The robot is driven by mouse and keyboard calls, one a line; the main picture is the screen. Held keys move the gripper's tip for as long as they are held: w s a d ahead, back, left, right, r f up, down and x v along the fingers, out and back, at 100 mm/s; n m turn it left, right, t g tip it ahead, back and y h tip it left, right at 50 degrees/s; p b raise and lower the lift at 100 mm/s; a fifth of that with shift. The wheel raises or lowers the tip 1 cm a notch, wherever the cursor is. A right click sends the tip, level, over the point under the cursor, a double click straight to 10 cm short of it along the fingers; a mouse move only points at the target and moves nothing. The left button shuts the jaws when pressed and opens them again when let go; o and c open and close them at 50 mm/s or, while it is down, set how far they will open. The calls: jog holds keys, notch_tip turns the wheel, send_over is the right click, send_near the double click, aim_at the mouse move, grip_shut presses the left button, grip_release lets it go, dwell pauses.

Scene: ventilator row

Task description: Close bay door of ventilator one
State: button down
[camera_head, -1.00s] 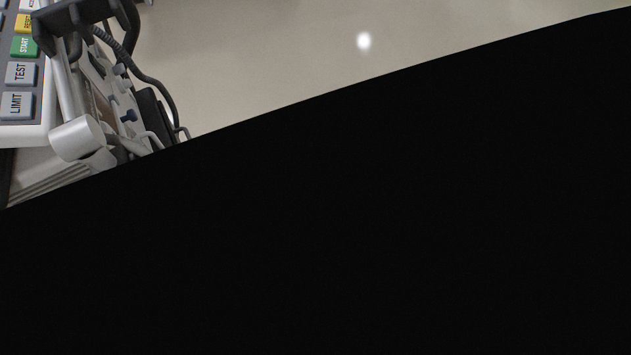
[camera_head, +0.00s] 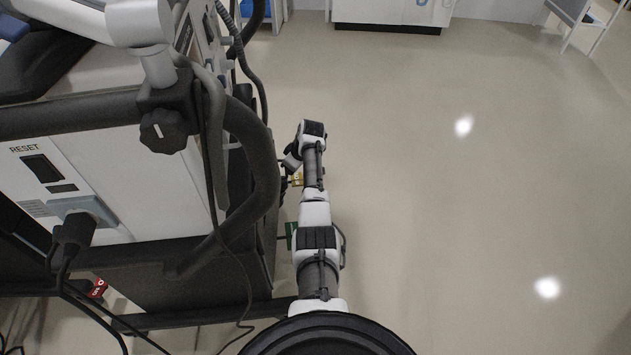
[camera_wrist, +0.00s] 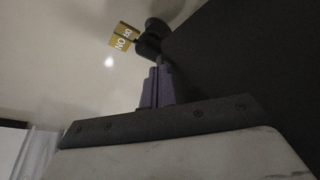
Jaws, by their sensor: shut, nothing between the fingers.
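The ventilator (camera_head: 130,180) fills the left of the head view, with a RESET panel and a dark rail. Its right side, beside my arm, is mostly hidden, and I cannot make out a bay door for sure. My gripper (camera_wrist: 157,72) shows in the wrist view with its purple-grey fingers together and empty. A large dark panel (camera_wrist: 255,65) lies close to the right of the fingers; I cannot tell whether it is the door. A dark round knob (camera_wrist: 153,36) with a yellow tag (camera_wrist: 122,37) is just beyond the fingertips. In the head view, my forearm hides the gripper.
A yellow tag (camera_head: 297,179) and a green tag (camera_head: 291,236) show between the ventilator and my arm. A dark hose (camera_head: 258,90) and cables hang near the ventilator. The floor (camera_head: 470,200) on the right is clear. A white cabinet (camera_head: 390,14) stands at the back.

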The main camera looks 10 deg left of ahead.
jog(key=shift+n+g, duration=0.3)
jog(key=shift+n, duration=0.6)
jog(key=shift+s+a+b, duration=0.1)
jog(key=shift+a+b, duration=0.85)
jog(key=shift+a, duration=1.7)
jog(key=shift+a+r, duration=0.1)
jog(key=shift+a, duration=0.1)
jog(key=shift+s+d, duration=0.1)
